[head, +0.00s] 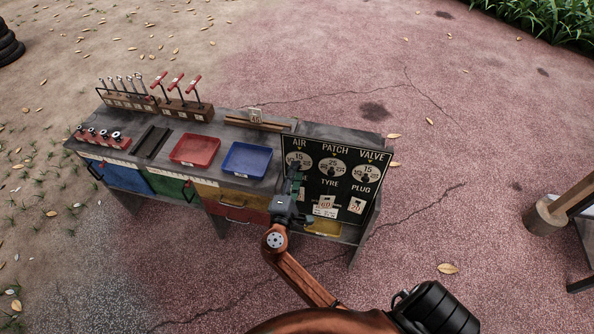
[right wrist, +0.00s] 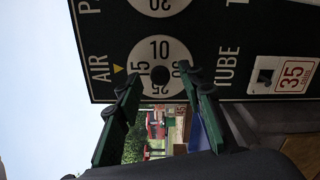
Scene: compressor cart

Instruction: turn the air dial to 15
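The air dial (head: 299,160) is a white round dial under the word AIR on the black panel (head: 320,205). In the right wrist view the air dial (right wrist: 160,62) appears turned sideways. Its 15 appears beside the yellow triangle, with 10 and 25 to either side. My right gripper (head: 297,180) is in front of the dial's lower part in the head view. In the right wrist view its two green fingers (right wrist: 160,84) are apart, on either side of the dial's dark centre, with gaps showing. I cannot tell whether they touch the dial. My left gripper is not in view.
The patch dial (head: 332,171) and valve dial (head: 365,178) are right of the air dial. The bench holds a blue tray (head: 246,174), a red tray (head: 195,134) and tool racks (head: 188,108). A wooden post (head: 545,215) stands at the right.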

